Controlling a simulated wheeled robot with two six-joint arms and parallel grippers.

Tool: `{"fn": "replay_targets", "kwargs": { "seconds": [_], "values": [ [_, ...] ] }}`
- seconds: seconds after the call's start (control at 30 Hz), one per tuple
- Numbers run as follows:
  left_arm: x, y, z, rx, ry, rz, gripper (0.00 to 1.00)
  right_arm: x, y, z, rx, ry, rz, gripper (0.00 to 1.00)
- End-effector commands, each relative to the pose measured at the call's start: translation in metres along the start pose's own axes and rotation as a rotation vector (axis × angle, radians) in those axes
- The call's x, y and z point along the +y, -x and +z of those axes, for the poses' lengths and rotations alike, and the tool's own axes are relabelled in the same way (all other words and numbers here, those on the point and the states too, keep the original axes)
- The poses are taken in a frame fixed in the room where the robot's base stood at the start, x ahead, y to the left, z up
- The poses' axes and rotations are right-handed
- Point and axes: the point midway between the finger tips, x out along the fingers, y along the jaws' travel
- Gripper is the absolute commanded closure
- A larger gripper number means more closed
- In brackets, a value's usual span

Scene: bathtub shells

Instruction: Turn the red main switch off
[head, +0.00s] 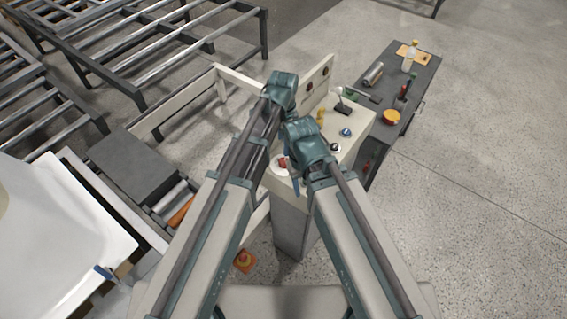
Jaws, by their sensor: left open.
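The red main switch (283,163) sits on a pale round plate near the front left of the cream console top (362,122). My two arms reach in from below and partly cover the console. My left gripper (290,173) is open beside the red switch, with a dark blue finger just to its right. I cannot tell whether it touches the switch. My right gripper cannot be made out behind the teal joints of the arms.
The console also carries a blue knob (346,132), a black knob (335,147) and a black lever (342,107). Roller conveyors (150,45) fill the upper left. Floor at right is clear.

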Motion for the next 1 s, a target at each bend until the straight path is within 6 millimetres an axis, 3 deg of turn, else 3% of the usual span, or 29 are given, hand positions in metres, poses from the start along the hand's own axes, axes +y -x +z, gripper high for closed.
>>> {"fn": "replay_targets", "kwargs": {
  "seconds": [0.03, 0.53, 0.7, 1.0],
  "values": [
    [0.0, -0.016, 0.0, 0.0, 0.0, 0.0, 0.26, -0.002, -0.016, -0.001, 0.0, 0.002, 0.001, 0.5],
    [0.0, -0.084, 0.0, 0.0, 0.0, 0.0, 0.26, -0.008, -0.083, -0.005, 0.0, 0.0, 0.001, 0.5],
    [0.0, -0.093, 0.0, 0.0, 0.0, 0.0, 0.26, -0.009, -0.092, -0.005, 0.0, 0.0, 0.001, 0.5],
    [0.0, -0.092, 0.0, 0.0, 0.0, 0.0, 0.26, -0.009, -0.092, -0.005, 0.0, 0.0, 0.001, 0.5]
  ]
}}
